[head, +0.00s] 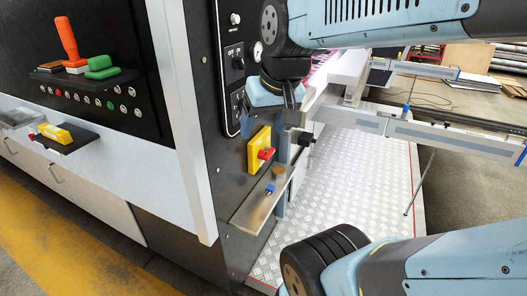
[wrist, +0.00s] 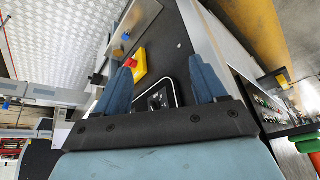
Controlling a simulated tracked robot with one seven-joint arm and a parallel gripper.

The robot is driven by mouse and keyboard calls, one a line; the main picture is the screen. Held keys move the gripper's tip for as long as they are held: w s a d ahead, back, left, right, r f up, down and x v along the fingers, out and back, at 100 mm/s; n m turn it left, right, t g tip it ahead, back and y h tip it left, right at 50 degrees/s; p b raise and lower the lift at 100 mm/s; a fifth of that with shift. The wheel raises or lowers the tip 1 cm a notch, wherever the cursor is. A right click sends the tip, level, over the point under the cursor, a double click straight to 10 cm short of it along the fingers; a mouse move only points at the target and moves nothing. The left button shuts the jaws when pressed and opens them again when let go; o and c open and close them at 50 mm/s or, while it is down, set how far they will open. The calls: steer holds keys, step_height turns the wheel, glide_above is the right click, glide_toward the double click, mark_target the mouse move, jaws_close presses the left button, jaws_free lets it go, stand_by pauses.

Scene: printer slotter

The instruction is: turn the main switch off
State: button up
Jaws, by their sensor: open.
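A yellow plate (head: 258,149) with a red rotary knob (head: 266,154) is on the dark face of the machine; it looks like the main switch. In the head view my gripper (head: 278,118) is just above it, in front of the panel, apart from the knob as far as I can tell. In the wrist view my gripper (wrist: 163,72) has its two blue fingers spread with nothing between them. The yellow plate (wrist: 141,66) shows beside the left finger, and its red knob (wrist: 131,63) is partly hidden by that finger.
A black control panel (head: 235,65) with knobs is above the yellow plate. A metal shelf (head: 250,204) with a small blue item (head: 270,189) juts out below. Metal rails (head: 400,130) extend on the right. Checker-plate floor (head: 335,200) is open beside the machine.

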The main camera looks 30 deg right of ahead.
steer(key=o, duration=0.5)
steer(key=w+f+m+g+y, duration=0.2)
steer(key=w+f+m, duration=0.1)
steer(key=w+f, duration=0.1)
steer(key=shift+w+d+g, duration=0.25)
steer(key=shift+w+g, duration=0.15)
steer(key=shift+w, duration=0.05)
steer(key=m+t+y, duration=0.9)
steer(key=m+t, duration=0.3)
steer(key=m, duration=1.3)
glide_toward(272, 154)
steer(key=x, duration=0.8)
steer(key=shift+w+a, duration=0.15)
steer(key=shift+a, duration=0.1)
steer(key=c, duration=0.8)
